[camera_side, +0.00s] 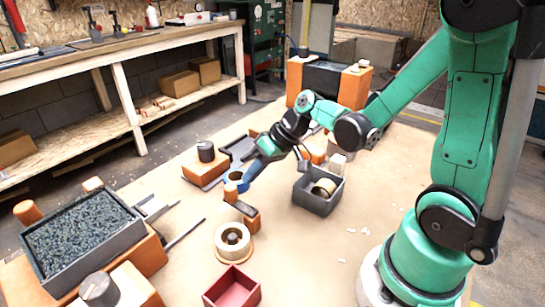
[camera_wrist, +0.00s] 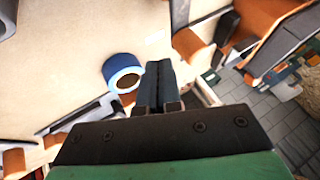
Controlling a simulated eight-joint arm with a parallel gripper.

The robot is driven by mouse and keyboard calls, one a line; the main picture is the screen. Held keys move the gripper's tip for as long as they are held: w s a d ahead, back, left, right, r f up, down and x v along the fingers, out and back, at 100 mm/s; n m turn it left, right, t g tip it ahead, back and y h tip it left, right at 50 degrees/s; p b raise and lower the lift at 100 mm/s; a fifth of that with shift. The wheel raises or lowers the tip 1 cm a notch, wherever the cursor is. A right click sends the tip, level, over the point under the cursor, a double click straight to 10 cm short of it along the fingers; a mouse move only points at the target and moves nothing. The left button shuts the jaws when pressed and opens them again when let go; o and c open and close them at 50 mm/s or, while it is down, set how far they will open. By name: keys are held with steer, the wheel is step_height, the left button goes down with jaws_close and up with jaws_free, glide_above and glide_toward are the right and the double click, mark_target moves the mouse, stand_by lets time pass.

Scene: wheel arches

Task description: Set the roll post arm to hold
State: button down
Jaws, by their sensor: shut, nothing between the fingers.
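My gripper (camera_side: 252,170) reaches down and left over the middle of the table in the side view. In the wrist view its two dark fingers (camera_wrist: 159,72) are together with nothing between them. A blue roll (camera_wrist: 122,72) with a dark centre lies just left of the fingertips in that view; it also shows beside my gripper in the side view (camera_side: 241,184). A cream roll (camera_side: 232,238) sits upright on a round base in front. An orange block with a dark top (camera_side: 241,210) stands between the two rolls. I cannot tell which part is the roll post arm.
A grey bin (camera_side: 318,198) holding a cream roll stands right of my gripper. A red box (camera_side: 232,288) is at the front. A grey tray of dark pieces (camera_side: 112,250) is at left. An orange block with a dark knob (camera_side: 206,168) stands behind. The table's right front is mostly clear.

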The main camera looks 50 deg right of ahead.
steer(key=shift+w+a, duration=0.15)
steer(key=shift+a, duration=0.55)
